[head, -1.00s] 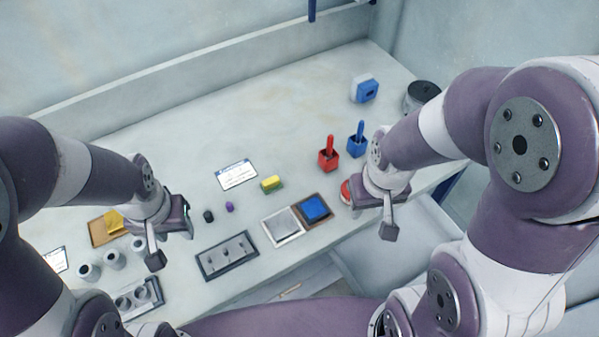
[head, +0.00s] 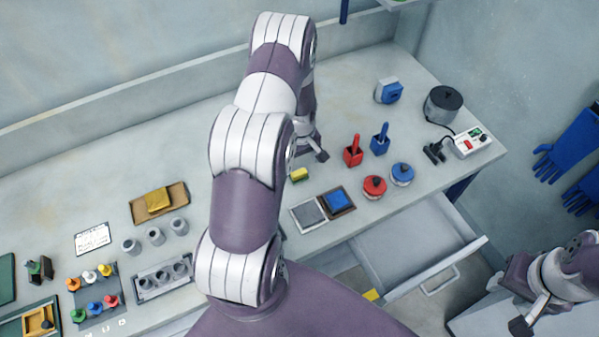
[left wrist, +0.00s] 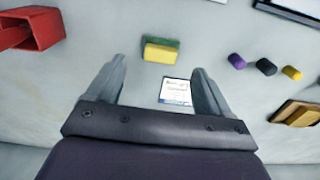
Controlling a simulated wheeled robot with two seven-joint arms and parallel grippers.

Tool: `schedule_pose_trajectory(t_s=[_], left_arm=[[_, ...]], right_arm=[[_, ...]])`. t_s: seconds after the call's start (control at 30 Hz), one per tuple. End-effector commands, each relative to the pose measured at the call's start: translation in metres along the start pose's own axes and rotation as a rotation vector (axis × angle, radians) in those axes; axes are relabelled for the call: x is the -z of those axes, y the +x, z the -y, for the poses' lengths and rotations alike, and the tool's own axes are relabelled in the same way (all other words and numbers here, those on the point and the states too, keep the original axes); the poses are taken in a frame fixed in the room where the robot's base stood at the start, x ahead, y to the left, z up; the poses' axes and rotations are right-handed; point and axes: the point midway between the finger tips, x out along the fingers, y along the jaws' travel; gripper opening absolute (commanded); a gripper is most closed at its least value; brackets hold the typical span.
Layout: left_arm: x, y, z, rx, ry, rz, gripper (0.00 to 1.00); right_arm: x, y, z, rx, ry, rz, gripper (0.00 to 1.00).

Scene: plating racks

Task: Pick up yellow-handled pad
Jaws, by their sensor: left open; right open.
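A small yellow block with a green layer (head: 299,174) lies on the bench just right of my left arm in the head view. It also shows in the left wrist view (left wrist: 160,53), ahead of and between the fingers, not touching them. I cannot make out a separate handle on it. My left gripper (left wrist: 158,72) is open and empty above the bench; in the head view the arm mostly hides it. Another yellow block (head: 158,200) lies on a brown tray at left. My right gripper (head: 530,312) is open at the lower right, away from the bench.
A red holder (head: 353,157) and blue holder (head: 379,146) stand right of the green-yellow block. Grey and blue square pads (head: 338,200) lie in front. A white card (left wrist: 176,92) lies below the left gripper. An open drawer (head: 420,265) sticks out in front.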

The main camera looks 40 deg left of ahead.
Motion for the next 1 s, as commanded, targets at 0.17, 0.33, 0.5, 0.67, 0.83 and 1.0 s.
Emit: schedule_pose_trajectory(t_s=[0.17,0.33,0.5,0.67,0.83,1.0], left_arm=[[-0.002,0.023,0.006,0.003,0.001,0.004,0.81],[-0.001,0.05,0.006,0.001,0.003,0.001,0.81],[0.0,0.053,0.005,-0.001,0.003,-0.001,0.81],[0.0,0.053,0.005,0.0,0.003,-0.001,0.48],[0.0,0.053,0.005,0.0,0.003,-0.001,0.21],[0.0,0.053,0.005,0.0,0.003,-0.001,0.21]], right_arm=[[0.003,-0.024,0.0,0.0,0.0,0.0,0.43],[0.004,-0.029,0.0,0.0,0.0,0.0,0.43],[0.003,-0.027,0.0,0.0,0.0,0.0,0.43],[0.003,-0.027,0.0,0.0,0.0,0.0,0.43],[0.003,-0.027,0.0,0.0,0.0,0.0,0.43],[0.003,-0.027,0.0,0.0,0.0,0.0,0.43]])
